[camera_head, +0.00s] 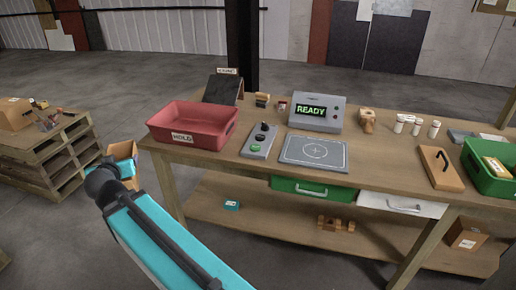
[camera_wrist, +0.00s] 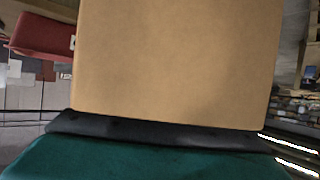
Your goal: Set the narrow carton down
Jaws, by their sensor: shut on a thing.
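A plain tan carton, the narrow carton (camera_wrist: 178,60), fills the middle of the wrist view, close to the camera. My gripper (camera_wrist: 150,132) shows below it as a dark pad on a green finger, shut on the carton. In the head view the carton (camera_head: 122,152) shows left of the workbench, partly hidden behind my teal and black arm. It is held beside the bench's left end, clear of the bench top. Its underside and the far finger are hidden.
The workbench (camera_head: 385,165) holds a red HOLD tray (camera_head: 185,130), a button box (camera_head: 260,141), a grey plate (camera_head: 314,153), a READY display (camera_head: 316,112), a wooden block (camera_head: 440,168) and a green bin (camera_head: 492,180). Stacked pallets (camera_head: 48,152) stand left. Bare bench lies between plate and block.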

